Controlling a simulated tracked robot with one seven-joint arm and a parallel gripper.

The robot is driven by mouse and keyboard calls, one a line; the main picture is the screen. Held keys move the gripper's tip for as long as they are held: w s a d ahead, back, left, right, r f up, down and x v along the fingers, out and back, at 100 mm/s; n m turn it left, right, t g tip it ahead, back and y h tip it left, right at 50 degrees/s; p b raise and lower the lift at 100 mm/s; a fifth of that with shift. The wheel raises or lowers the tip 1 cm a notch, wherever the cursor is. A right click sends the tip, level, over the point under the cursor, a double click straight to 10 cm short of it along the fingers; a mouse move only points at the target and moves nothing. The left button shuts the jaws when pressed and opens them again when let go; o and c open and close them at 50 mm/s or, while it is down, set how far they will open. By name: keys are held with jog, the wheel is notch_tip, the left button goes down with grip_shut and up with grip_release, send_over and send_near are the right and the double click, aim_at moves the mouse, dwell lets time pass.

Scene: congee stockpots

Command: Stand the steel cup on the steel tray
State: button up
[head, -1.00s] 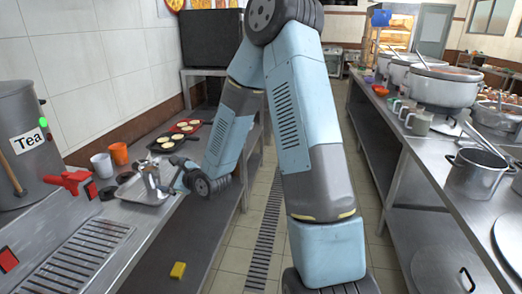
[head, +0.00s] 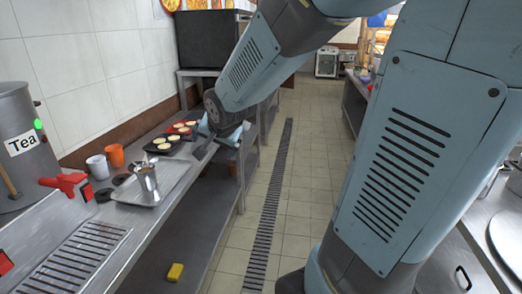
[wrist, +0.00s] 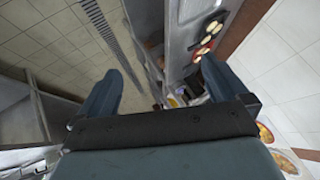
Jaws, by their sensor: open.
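The steel cup (head: 147,178) stands upright on the steel tray (head: 172,180), towards the tray's left part, on the counter at the left. Nothing touches the cup. My gripper (wrist: 160,70) is open and empty in the wrist view, its two fingers spread apart with nothing between them. In the head view my gripper is small and partly hidden by my arm, to the right of and above the cup, clear of it. I cannot make out the cup in the wrist view.
A white cup (head: 98,167) and an orange cup (head: 115,155) stand left of the tray. Dark pans (head: 170,149) with round food lie behind it. A tea urn (head: 18,135) and a red object (head: 68,184) are at the left. A yellow block (head: 175,272) lies lower down.

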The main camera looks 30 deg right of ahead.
jog(key=s+d+r+n+g, duration=0.1)
jog(key=s+d+r+n, duration=0.1)
jog(key=s, duration=0.8)
jog(key=s+d+r+n+g, duration=0.1)
jog(key=s+r+n, duration=0.3)
jog(key=s, duration=0.6)
jog(key=shift+s+d+r+n+g, duration=0.15)
jog(key=shift+d+r+n+g, duration=0.15)
jog(key=shift+n+g, duration=0.45)
